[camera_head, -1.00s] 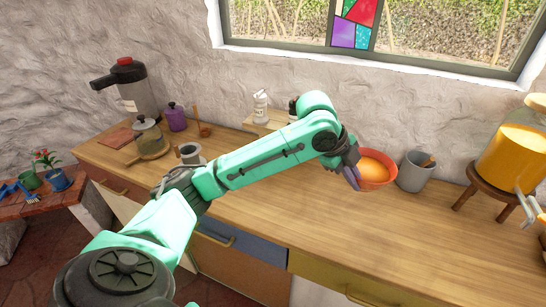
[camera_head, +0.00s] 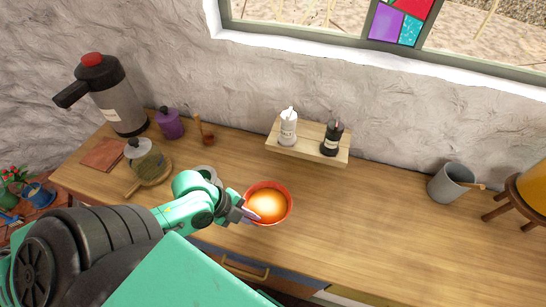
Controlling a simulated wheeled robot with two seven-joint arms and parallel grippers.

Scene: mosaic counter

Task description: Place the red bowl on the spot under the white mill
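The red bowl (camera_head: 284,214), orange inside, is at the middle of the camera_head view, over the counter's front part. My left gripper (camera_head: 246,211) is at its left rim and appears shut on it; the fingertips are partly hidden. I cannot tell how high the bowl is above the counter. The white mill (camera_head: 288,130) stands upright on the left part of a small wooden wall shelf (camera_head: 308,150), behind and slightly right of the bowl. The counter area below the shelf looks bare. My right gripper is out of view.
A black mill (camera_head: 331,140) shares the shelf. A grey cup (camera_head: 447,185) and an orange container on a wooden stand (camera_head: 505,208) are at right. A grey mug (camera_head: 207,173), lidded pot (camera_head: 145,160), purple jar (camera_head: 170,124) and large flask (camera_head: 118,105) are at left. The counter's middle right is clear.

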